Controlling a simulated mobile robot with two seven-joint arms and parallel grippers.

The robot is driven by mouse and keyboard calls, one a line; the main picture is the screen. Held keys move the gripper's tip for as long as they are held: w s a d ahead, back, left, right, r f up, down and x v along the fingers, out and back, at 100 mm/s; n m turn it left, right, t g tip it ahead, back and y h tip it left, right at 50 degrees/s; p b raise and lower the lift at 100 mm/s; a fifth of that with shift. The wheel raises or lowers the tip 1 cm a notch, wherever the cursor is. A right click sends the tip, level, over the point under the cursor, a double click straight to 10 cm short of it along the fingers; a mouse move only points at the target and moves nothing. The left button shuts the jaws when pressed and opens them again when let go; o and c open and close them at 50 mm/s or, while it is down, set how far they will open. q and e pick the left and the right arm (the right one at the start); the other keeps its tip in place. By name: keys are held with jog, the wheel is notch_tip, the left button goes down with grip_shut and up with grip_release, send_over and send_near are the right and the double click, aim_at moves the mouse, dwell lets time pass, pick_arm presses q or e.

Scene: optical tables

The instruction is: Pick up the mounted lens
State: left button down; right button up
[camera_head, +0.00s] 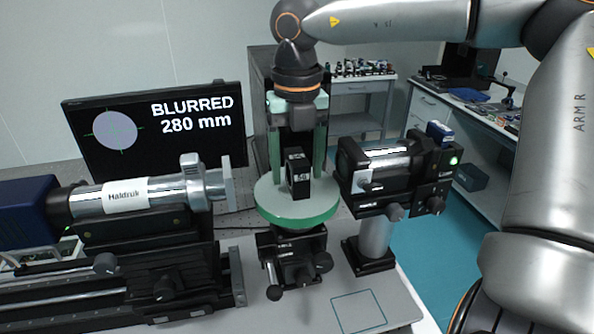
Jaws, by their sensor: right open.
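The mounted lens (299,183) is a small black upright block with white number labels. It stands on a round stage (292,212) with a pale top and green rim, near the middle of the head view. My right gripper (297,175) comes down from above with its jaws apart. One green finger shows on each side of the lens mount, with gaps between; whether the fingers are level with it in depth is hard to tell. The mount appears upright and resting on the stage. My left gripper is not in view.
A silver tube labelled Haldruk (140,194) points at the stage from the left. A black camera-like instrument (385,172) on a post stands close on the right. Behind, a monitor (155,125) reads "BLURRED 280 mm".

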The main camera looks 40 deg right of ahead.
grip_shut()
dwell(0.5)
